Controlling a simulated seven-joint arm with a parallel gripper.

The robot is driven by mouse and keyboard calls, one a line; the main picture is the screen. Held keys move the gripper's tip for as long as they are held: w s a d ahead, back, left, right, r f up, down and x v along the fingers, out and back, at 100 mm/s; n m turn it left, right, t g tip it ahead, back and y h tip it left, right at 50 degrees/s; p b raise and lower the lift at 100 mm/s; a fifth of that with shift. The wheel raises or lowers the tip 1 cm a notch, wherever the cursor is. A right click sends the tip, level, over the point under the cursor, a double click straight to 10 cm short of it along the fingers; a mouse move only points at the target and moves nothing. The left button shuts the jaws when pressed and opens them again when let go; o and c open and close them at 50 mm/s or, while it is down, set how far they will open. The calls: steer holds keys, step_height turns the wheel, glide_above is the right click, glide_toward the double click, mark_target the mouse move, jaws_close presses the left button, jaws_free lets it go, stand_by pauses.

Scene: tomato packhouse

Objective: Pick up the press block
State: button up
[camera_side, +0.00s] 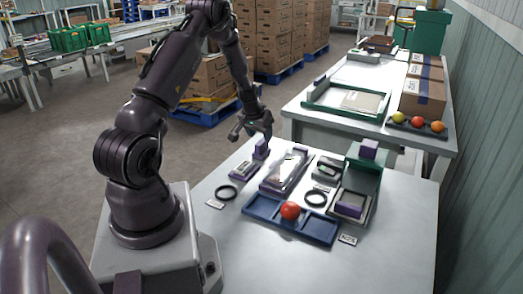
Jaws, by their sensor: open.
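My gripper (251,131) is open and empty, its jaws pointing down above the back left of the white table. Just below and right of it stands a small upright purple block (261,149), at the end of a flat purple-and-grey holder (242,169); I cannot tell whether the jaws touch it. Another purple block (368,148) sits on top of a green stand (366,173) at the right. A third purple piece (349,209) lies in a grey frame in front of that stand. I cannot tell for certain which of them is the press block.
A blue tray (263,213) at the front holds a red tomato (290,211). Black rings (226,192) (316,198), a purple-edged tray (286,171) and a dark device (327,168) lie between. A second table (301,104) stands behind.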

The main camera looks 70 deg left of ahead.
mark_target(262, 141)
steer(key=shift+x, duration=2.7)
steer(key=shift+s+a, duration=0.1)
steer(key=shift+s, duration=0.1)
jaws_close()
steer(key=shift+r, duration=0.1)
steer(key=shift+r, duration=0.5)
steer(key=v, duration=0.3)
steer(key=shift+w+a, duration=0.15)
steer(key=shift+w, duration=0.05)
steer(key=s+d+r, duration=0.8)
steer(key=d+r, duration=0.1)
steer(key=d, duration=0.1)
steer(key=shift+d, duration=0.25)
